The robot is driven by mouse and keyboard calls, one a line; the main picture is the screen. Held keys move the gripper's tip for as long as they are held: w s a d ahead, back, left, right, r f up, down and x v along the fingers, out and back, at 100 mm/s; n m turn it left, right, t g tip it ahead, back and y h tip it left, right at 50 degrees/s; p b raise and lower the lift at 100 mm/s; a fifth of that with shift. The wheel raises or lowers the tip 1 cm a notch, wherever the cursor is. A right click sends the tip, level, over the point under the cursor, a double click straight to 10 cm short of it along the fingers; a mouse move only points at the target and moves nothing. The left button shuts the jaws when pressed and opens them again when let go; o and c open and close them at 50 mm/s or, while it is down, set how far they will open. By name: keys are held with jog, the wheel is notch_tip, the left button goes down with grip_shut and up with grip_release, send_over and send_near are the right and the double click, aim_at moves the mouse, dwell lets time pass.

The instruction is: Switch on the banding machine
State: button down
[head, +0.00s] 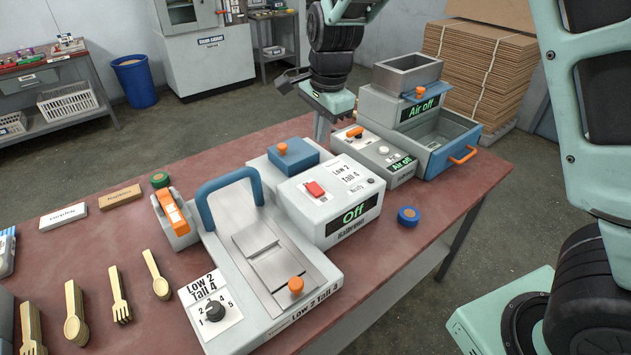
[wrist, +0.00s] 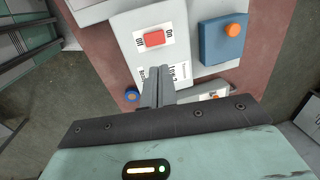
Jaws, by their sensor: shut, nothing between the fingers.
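The banding machine (head: 322,224) is a white box on the red-brown table with a green "Off" display (head: 352,213). Its red rocker switch (head: 314,189) sits on a white plate on top, and shows in the wrist view (wrist: 154,39) with lettering at both ends. My gripper (head: 321,132) is shut and empty, pointing down behind the machine in the head view. In the wrist view its fingertips (wrist: 158,70) are together, below the switch in the picture and apart from it. The height of the fingertips over the machine is hard to tell.
A blue block with an orange knob (head: 293,153) stands beside the switch. A press with a blue handle (head: 228,187) is left. A control box reading "Air off" (head: 384,153) and a blue drawer unit (head: 443,149) are right. A blue roll (head: 408,215) lies in front.

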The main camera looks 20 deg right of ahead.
aim_at(313, 184)
jog(key=f+p, duration=0.1)
jog(key=f, duration=0.3)
jog(key=w+f+p, duration=0.1)
jog(key=f, duration=0.4)
jog(key=w+f+p, duration=0.1)
jog(key=f, duration=0.4)
jog(key=shift+a, duration=0.35)
jog(key=shift+r, duration=0.1)
jog(key=shift+w, duration=0.1)
